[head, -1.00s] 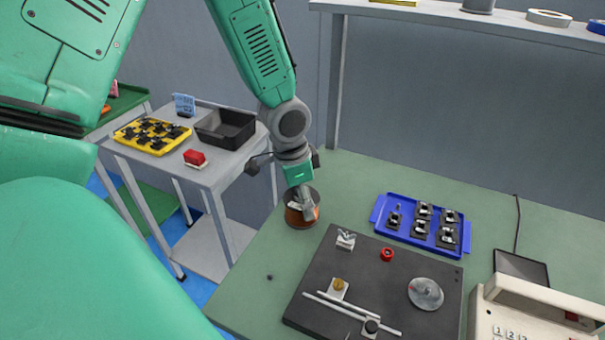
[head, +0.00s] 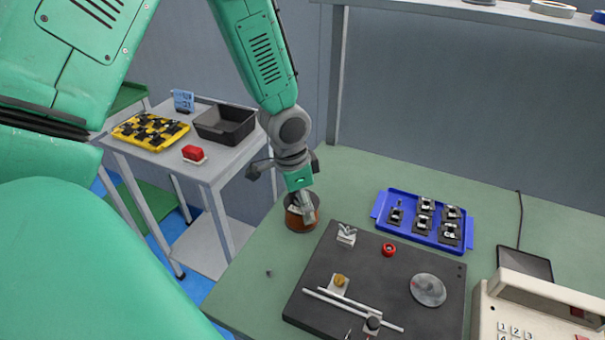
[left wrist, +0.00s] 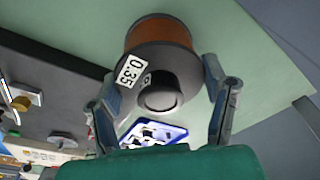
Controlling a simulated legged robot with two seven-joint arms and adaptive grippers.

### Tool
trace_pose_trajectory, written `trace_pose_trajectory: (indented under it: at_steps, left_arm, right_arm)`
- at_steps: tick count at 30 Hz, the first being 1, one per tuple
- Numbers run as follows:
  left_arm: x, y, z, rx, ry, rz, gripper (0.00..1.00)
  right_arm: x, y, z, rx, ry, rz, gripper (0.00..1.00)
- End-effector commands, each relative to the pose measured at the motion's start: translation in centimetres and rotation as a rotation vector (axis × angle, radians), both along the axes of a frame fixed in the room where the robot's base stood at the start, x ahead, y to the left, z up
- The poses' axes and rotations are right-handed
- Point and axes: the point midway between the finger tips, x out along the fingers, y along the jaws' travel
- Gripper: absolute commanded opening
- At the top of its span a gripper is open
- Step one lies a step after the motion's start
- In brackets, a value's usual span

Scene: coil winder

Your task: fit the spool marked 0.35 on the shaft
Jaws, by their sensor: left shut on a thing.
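The spool marked 0.35 (left wrist: 162,60) has copper-coloured wire and dark flanges, and its white label faces the camera in the left wrist view. It also shows in the head view (head: 301,220), at the left edge of the green bench top. My left gripper (head: 303,210) is shut on it from above, and its two fingers lie either side of the spool in the left wrist view (left wrist: 166,108). The winder's black base plate (head: 390,268) lies to the right of the spool. I cannot tell which part on it is the shaft. My right gripper is out of view.
A grey disc (head: 428,290), a red ring (head: 389,249) and a white bracket (head: 346,235) are on the plate. A blue tray (head: 381,212) of several dark parts stands behind it. A beige keypad unit (head: 545,293) is at right. A side table (head: 222,174) stands left.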

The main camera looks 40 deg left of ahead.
Motion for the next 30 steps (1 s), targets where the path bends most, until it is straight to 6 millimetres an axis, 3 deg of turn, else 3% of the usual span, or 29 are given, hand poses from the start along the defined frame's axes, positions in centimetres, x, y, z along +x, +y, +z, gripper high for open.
trace_pose_trajectory:
  at_steps: [6, 7, 9, 20, 30]
  left_arm:
    - [0.1, 0.0, -0.6, 0.0, -0.002, 0.0, 0.16]
    - [0.1, 0.0, -0.6, 0.0, -0.002, 0.0, 0.74]
    - [0.1, 0.0, -0.5, 0.0, -0.002, 0.0, 0.92]
    - [0.0, 0.1, 0.1, 0.0, 0.0, 0.001, 0.92]
    - [-0.7, 0.6, 6.6, -0.002, -0.007, 0.001, 0.92]
  right_arm:
    - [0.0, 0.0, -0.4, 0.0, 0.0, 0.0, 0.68]
    - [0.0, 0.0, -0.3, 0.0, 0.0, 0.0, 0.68]
    - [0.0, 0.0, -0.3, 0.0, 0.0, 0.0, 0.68]
    - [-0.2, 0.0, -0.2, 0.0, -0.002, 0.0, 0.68]
    - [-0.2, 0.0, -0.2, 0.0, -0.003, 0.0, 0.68]
